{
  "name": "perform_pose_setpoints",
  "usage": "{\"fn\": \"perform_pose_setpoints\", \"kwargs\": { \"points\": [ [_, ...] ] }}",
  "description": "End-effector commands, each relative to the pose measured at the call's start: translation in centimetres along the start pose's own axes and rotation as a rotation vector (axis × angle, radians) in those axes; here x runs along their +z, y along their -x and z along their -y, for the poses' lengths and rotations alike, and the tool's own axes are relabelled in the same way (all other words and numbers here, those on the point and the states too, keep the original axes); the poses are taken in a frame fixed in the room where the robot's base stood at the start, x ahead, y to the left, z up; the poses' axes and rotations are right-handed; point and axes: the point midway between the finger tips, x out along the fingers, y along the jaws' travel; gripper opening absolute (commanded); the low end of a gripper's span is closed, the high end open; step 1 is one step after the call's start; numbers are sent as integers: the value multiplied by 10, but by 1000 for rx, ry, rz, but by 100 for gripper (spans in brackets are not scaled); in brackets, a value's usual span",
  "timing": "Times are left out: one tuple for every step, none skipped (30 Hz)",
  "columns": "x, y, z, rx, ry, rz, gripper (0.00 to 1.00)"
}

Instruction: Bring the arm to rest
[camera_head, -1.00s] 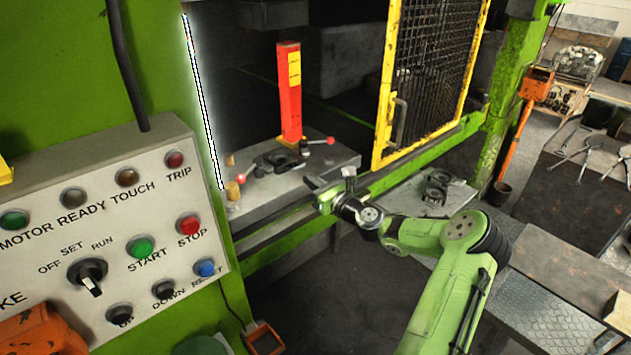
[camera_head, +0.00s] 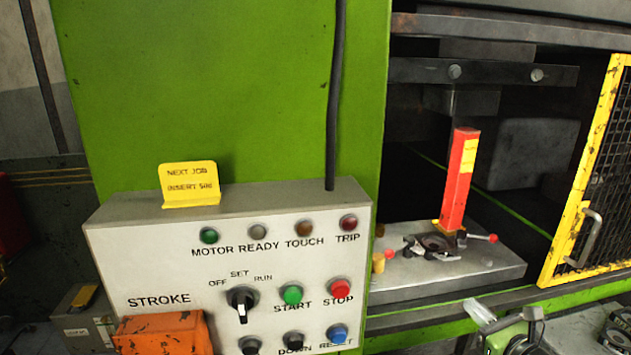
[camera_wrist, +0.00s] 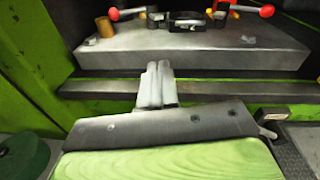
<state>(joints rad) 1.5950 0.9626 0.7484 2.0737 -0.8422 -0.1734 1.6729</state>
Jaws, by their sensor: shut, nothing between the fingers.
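My gripper (camera_wrist: 157,68) is shut and empty in the wrist view, its pale fingers together and pointing at the front of the press bed. It appears apart from the bed, though the exact gap is hard to judge. Most of my arm is out of that frame.
The press bed (camera_head: 485,268) carries a die with red-knobbed clamps and a red post (camera_head: 459,180). A yellow mesh guard (camera_head: 575,225) stands right of the opening. The control panel (camera_head: 150,250) stands left, with a yellow card (camera_head: 190,184) on top.

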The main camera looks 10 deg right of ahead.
Motion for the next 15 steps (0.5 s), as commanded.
{"fn": "perform_pose_setpoints", "kwargs": {
  "points": [
    [1,-14,-33,101,127,-60,0],
    [-1,-21,-55,173,224,-103,0],
    [-4,-27,-86,279,374,-163,0],
    [-6,-28,-108,358,488,-203,0],
    [-9,-28,-127,436,601,-239,0],
    [-11,-24,-152,537,752,-280,0],
    [-12,-20,-168,611,867,-306,0],
    [-12,-14,-182,685,982,-329,0],
    [-10,-4,-200,777,1134,-353,0],
    [-8,4,-211,843,1246,-367,0],
    [-4,13,-221,907,1356,-378,0],
    [1,26,-232,984,1498,-387,0],
    [6,37,-240,1038,1599,-391,0],
    [12,48,-246,1087,1699,-391,0],
    [21,64,-255,1148,1826,-384,0]
  ]
}}
